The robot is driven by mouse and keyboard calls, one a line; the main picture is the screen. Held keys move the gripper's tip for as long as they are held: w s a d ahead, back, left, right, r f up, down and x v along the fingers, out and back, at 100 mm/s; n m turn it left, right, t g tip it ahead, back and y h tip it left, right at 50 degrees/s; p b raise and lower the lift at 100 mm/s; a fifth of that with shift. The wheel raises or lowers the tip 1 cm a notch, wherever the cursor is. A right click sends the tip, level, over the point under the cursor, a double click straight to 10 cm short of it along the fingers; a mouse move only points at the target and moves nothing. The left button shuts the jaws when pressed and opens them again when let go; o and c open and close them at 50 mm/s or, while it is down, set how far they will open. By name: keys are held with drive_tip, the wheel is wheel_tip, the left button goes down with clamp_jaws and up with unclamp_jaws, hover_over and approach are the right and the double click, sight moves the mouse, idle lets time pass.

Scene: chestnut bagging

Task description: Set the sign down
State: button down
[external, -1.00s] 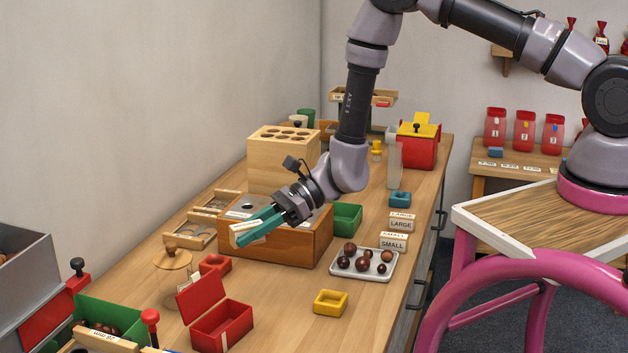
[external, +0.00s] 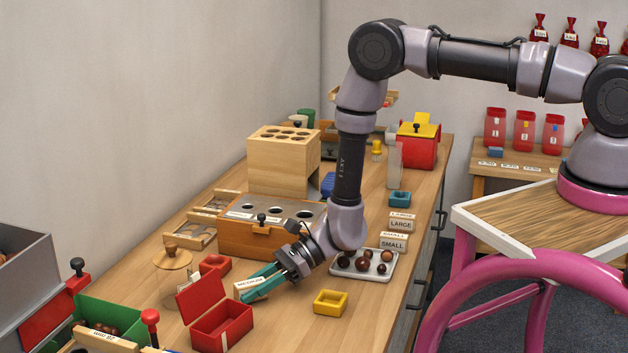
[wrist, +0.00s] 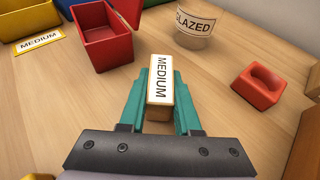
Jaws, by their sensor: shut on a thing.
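The sign (wrist: 161,84) is a small wooden block with a white face reading "MEDIUM". My gripper (wrist: 161,95) is shut on it, with a teal finger on each side. In the external view the sign (external: 250,284) is between the fingertips of my gripper (external: 262,285), low over the table, right of the red open box. Whether its underside touches the wood, I cannot tell.
The red open box (external: 222,325) stands close by, and a small red holder (external: 214,264) is behind. A glass jar labelled "GLAZED" (wrist: 195,22) is near. A yellow tray (external: 330,303) lies to the right. A wooden box with holes (external: 232,238) stands behind.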

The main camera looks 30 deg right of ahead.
drive_tip(key=shift+f, duration=0.2)
drive_tip(key=c, duration=0.6)
unclamp_jaws()
drive_tip(key=shift+r, duration=0.15)
drive_tip(key=v, duration=1.2)
drive_tip(key=shift+w, duration=0.1)
